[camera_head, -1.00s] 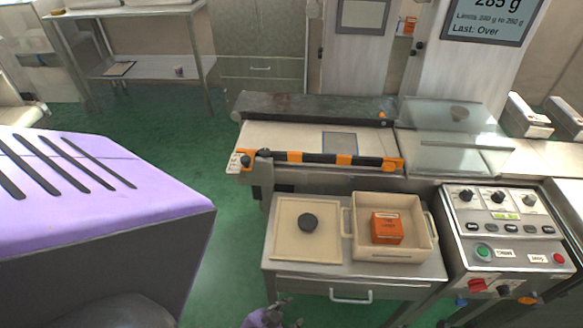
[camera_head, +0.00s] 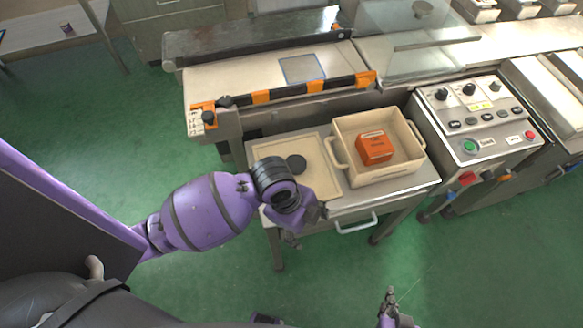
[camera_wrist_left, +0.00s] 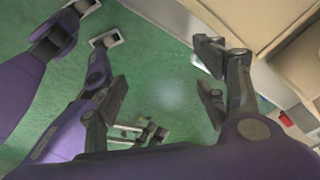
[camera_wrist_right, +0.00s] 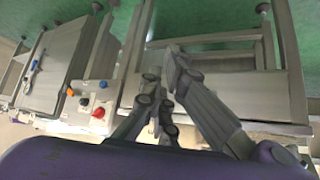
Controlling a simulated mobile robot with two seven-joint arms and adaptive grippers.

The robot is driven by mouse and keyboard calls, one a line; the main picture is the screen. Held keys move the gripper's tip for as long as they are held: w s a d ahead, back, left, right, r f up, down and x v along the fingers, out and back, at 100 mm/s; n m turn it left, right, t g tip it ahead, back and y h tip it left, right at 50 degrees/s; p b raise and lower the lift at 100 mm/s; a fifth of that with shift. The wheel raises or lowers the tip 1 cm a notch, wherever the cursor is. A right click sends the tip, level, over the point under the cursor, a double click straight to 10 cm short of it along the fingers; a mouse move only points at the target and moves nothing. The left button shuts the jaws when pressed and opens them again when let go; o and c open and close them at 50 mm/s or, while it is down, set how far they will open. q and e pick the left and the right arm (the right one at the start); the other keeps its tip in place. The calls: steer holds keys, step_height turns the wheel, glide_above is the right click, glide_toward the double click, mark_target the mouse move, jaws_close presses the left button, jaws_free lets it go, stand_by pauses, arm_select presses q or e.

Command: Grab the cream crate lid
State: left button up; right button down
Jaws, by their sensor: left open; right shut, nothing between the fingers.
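The cream crate lid (camera_head: 262,151) lies flat on the small metal table, left of the cream crate (camera_head: 338,124). It has a round black knob (camera_head: 296,164). My left arm hides the lid's near part. My left gripper (camera_head: 291,241) is low at the table's front edge, nearer me than the lid and apart from the knob. In the left wrist view its fingers (camera_wrist_left: 163,98) are spread, with green floor between them. My right gripper (camera_head: 388,298) is shut and empty, over the floor in front of the table; its closed fingers show in the right wrist view (camera_wrist_right: 166,98).
An orange box (camera_head: 375,148) sits in the crate. The conveyor (camera_head: 255,75) with an orange-black bar stands behind the table. The control panel (camera_head: 478,118) with knobs and buttons stands to the right. Green floor (camera_head: 330,275) is open in front.

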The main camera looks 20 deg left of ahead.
mark_target(295, 163)
arm_select(q)
steer(key=w+a+r+m, duration=0.1)
steer(key=w+m, duration=0.1)
steer(key=w, duration=0.1)
steer(key=w+a+m+y, duration=0.1)
steer(key=w+m, duration=0.2)
steer(key=w+a+r+m, duration=0.1)
steer(key=w+m, duration=0.1)
steer(key=w, duration=0.2)
steer(key=shift+a+r+g+y, duration=0.3)
steer(key=shift+a+y, duration=0.05)
steer(key=shift+y, duration=0.05)
steer(key=w+a+r+m, duration=0.1)
steer(key=w, duration=0.1)
steer(key=w+a+r+m+y, duration=0.1)
steer(key=w+a+r, duration=0.1)
steer(key=w+a+r+m, duration=0.1)
steer(key=w, duration=0.1)
steer(key=shift+w+a+r+m, duration=0.15)
steer(key=shift+w+a+m, duration=0.2)
steer(key=shift+m, duration=0.05)
steer(key=shift+w+a, duration=0.1)
steer(key=shift+w, duration=0.05)
step_height(295, 163, down, 7)
steer(key=shift+r, duration=0.2)
steer(key=shift+f, duration=0.45)
arm_select(e)
steer(key=shift+s+d+f, duration=0.2)
steer(key=shift+s, duration=0.15)
